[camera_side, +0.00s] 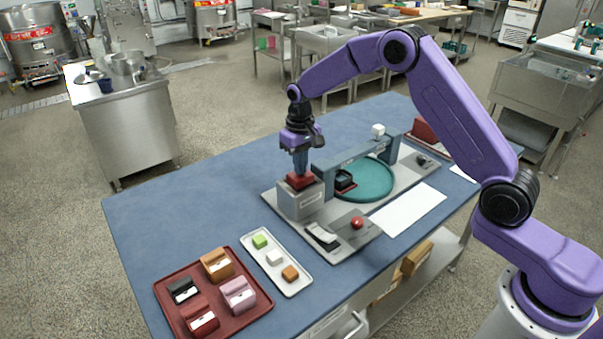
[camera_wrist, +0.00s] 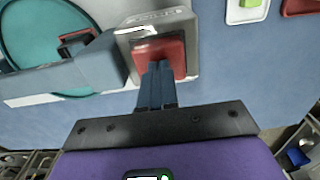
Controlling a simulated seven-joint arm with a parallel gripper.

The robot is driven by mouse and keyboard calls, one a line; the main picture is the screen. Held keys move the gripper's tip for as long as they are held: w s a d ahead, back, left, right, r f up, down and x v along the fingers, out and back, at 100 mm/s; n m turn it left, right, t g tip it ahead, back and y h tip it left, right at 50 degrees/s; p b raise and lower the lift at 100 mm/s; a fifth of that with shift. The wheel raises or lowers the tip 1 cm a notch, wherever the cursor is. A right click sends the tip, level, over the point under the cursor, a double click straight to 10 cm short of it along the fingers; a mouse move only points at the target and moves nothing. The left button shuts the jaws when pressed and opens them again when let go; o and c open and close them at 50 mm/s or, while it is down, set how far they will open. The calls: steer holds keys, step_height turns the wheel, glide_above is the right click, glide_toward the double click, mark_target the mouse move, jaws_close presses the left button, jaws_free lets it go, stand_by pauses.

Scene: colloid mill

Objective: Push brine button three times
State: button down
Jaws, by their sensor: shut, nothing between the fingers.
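A red square button (camera_side: 300,181) sits on top of a grey box (camera_side: 302,202) at the left end of the mill's plate; any label is too small to read. My gripper (camera_side: 300,172) is shut and empty, pointing down with its fingertips at the top of this button. In the wrist view the shut fingertips (camera_wrist: 157,66) overlap the red button (camera_wrist: 160,54), and the grey box (camera_wrist: 168,22) shows around it. They look in contact, but I cannot tell how far the button is pressed. A round red knob (camera_side: 357,222) stands on the plate's front part.
A blue-grey bridge (camera_side: 352,151) spans a teal disc (camera_side: 368,182) right of the box, with a white cube (camera_side: 378,130) on top. A white tray (camera_side: 294,286) with small blocks and a dark red tray (camera_side: 240,313) with holders lie in front. The table's left side is clear.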

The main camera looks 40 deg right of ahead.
steer(key=shift+f, duration=1.15)
steer(key=shift+r, duration=0.1)
stand_by(0.4)
steer(key=shift+r, duration=3.7)
steer(key=shift+r, duration=0.9)
stand_by(1.8)
